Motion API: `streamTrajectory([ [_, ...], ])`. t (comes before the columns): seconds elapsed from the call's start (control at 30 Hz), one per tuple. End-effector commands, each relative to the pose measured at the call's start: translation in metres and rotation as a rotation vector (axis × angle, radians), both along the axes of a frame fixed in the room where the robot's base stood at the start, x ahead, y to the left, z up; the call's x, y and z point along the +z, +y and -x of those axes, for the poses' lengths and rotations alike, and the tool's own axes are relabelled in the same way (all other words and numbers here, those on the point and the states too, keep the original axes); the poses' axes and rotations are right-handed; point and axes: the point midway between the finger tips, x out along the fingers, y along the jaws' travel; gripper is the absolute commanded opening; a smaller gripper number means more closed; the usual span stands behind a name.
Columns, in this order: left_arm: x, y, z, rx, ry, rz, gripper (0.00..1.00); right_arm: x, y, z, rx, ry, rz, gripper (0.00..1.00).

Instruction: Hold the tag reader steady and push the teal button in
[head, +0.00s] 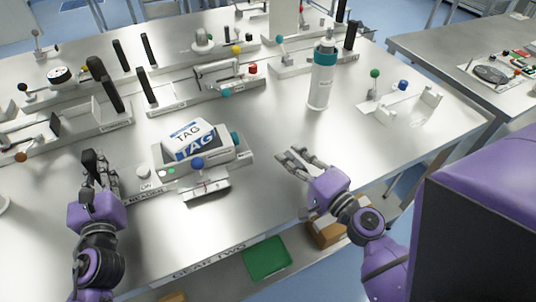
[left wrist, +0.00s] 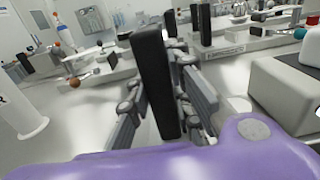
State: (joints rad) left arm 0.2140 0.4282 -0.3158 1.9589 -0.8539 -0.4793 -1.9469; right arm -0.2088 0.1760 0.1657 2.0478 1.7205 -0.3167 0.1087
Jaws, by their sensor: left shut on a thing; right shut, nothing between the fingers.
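The tag reader (head: 180,163) is a pale box with a tilted top panel reading "TAG", on a low base at the middle of the table. The teal button (head: 235,138) sticks out from its right side. The reader's pale body also shows at the right of the left wrist view (left wrist: 285,95). My left gripper (head: 100,170), left of the reader, is shut on an upright black handle (left wrist: 157,85), seen between its fingers. My right gripper (head: 292,160) is shut and empty, to the right of the reader and apart from the teal button.
A white bottle with a teal cap (head: 320,85) stands behind my right gripper. Fixtures with black handles and levers line the back. A white bracket (head: 405,105) is at the right. The table between reader and right gripper is clear.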

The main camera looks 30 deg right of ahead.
Motion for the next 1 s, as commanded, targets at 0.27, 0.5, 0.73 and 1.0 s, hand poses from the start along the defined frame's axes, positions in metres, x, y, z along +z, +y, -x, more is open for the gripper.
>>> streamTrajectory([
  [0.27,-0.016,0.001,0.003,0.003,0.028,0.002,0.00,-0.002,0.000,0.000,0.000,0.003,0.001,0.00],
  [0.5,-0.014,0.001,0.003,0.003,0.027,0.002,0.00,0.002,0.000,-0.001,0.000,-0.003,0.000,0.00],
  [0.73,-0.012,0.000,0.003,0.003,0.027,0.002,0.00,0.007,0.000,-0.002,0.000,-0.009,0.000,0.00],
  [1.0,-0.010,0.001,0.003,0.003,0.026,0.001,0.00,0.013,0.000,-0.003,0.000,-0.017,0.001,0.00],
])
